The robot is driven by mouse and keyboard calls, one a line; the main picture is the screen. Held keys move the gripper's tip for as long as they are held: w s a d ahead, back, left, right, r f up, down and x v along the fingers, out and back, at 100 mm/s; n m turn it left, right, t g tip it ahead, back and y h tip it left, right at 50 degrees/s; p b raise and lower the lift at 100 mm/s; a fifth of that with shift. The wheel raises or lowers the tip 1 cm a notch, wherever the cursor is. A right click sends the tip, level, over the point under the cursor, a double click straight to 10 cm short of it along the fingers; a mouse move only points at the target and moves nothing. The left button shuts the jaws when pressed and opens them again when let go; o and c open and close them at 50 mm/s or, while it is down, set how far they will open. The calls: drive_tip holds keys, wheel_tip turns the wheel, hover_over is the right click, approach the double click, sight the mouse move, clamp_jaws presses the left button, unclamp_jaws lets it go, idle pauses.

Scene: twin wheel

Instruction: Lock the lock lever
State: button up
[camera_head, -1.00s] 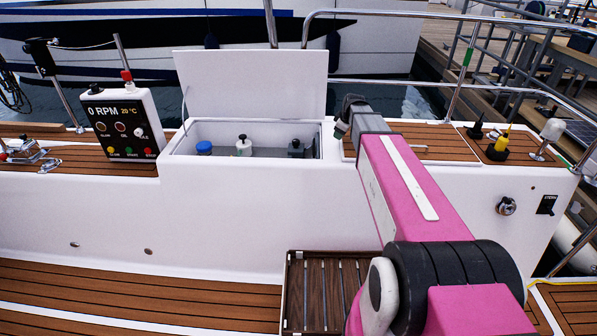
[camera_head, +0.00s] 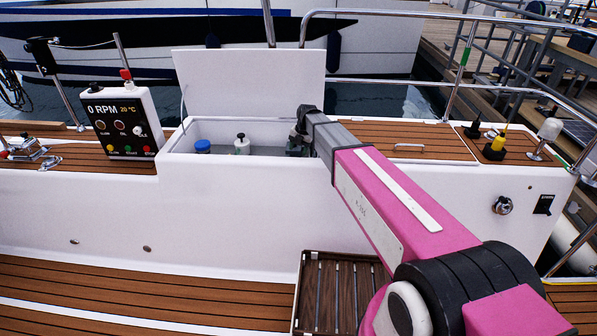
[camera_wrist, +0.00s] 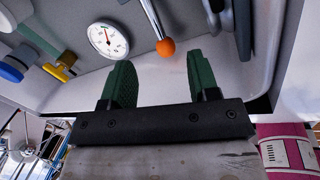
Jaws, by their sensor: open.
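A metal rod lever with an orange ball end (camera_wrist: 166,47) shows at the top middle of the wrist view. I cannot tell for sure that it is the lock lever. My gripper (camera_wrist: 161,60) has two green fingers spread apart, with nothing between them. The orange ball appears just beyond the fingertips, in line with the gap and not visibly touched. In the head view my gripper is at the right end of the open white locker (camera_head: 225,172); its fingers are mostly hidden there, and the lever cannot be made out.
Inside the locker, a round white gauge (camera_wrist: 108,38), a yellow handle (camera_wrist: 62,67) and a blue cap (camera_wrist: 12,68) are left of the lever. Grey parts (camera_wrist: 240,25) stand close on its right. The raised white lid (camera_head: 245,85) stands behind the locker.

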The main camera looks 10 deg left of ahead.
drive_tip(key=a+f+n, duration=0.1)
drive_tip(key=f, duration=0.3)
drive_tip(key=a+f+n, duration=0.1)
drive_tip(key=f, duration=0.2)
drive_tip(key=s+a+f+n, duration=0.1)
drive_tip(key=f, duration=0.3)
drive_tip(key=shift+a+f+g, duration=0.2)
drive_tip(key=shift+f+g, duration=0.1)
